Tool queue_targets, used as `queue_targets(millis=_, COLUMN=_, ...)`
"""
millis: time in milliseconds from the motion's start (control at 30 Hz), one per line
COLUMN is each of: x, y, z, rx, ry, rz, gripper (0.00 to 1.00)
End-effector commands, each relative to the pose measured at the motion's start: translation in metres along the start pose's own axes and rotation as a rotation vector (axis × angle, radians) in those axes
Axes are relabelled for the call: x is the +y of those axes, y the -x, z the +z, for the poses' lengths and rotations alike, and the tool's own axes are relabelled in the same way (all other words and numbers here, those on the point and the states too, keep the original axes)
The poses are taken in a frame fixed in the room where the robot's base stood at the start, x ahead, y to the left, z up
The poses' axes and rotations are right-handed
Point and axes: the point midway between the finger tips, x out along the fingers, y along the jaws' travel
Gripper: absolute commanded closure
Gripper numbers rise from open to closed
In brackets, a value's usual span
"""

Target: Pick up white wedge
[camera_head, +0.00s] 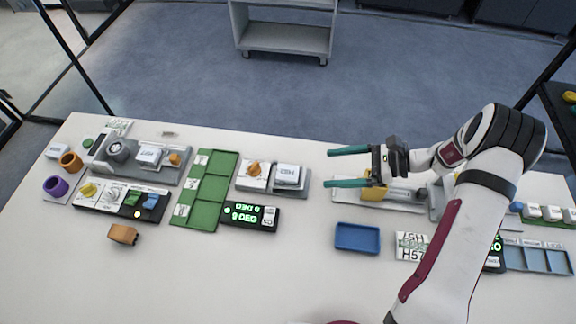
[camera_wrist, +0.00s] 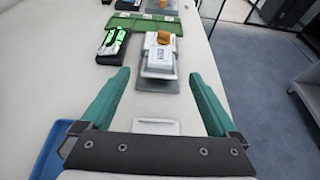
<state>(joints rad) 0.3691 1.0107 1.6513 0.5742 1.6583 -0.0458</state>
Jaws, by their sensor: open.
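A white block with a dark label (camera_head: 287,175) sits on a grey plate (camera_head: 303,186) near the table's middle. It also shows ahead of the fingers in the wrist view (camera_wrist: 160,57). Another labelled white block (camera_head: 148,155) sits on a grey fixture at the left, and several small white blocks (camera_head: 533,212) stand at the far right. I cannot tell for certain which is the wedge. My gripper (camera_head: 329,168) is open and empty, its green fingers pointing left, to the right of the middle block. In the wrist view my gripper (camera_wrist: 159,76) has nothing between its fingertips.
A blue tray (camera_head: 357,238) lies in front of my gripper. A green tray (camera_head: 203,190) and a black display box (camera_head: 249,215) lie left and front-left of the middle block. An orange knob (camera_head: 254,170) is beside it. The table front centre is clear.

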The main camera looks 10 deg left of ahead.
Motion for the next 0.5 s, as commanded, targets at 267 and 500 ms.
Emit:
queue_targets(millis=267, x=0.001, y=-0.058, z=-0.001, rx=0.001, ry=0.0, rz=0.003, gripper=0.05)
queue_targets(millis=500, x=-0.001, y=-0.102, z=-0.009, rx=0.003, ry=0.001, rz=0.006, gripper=0.05)
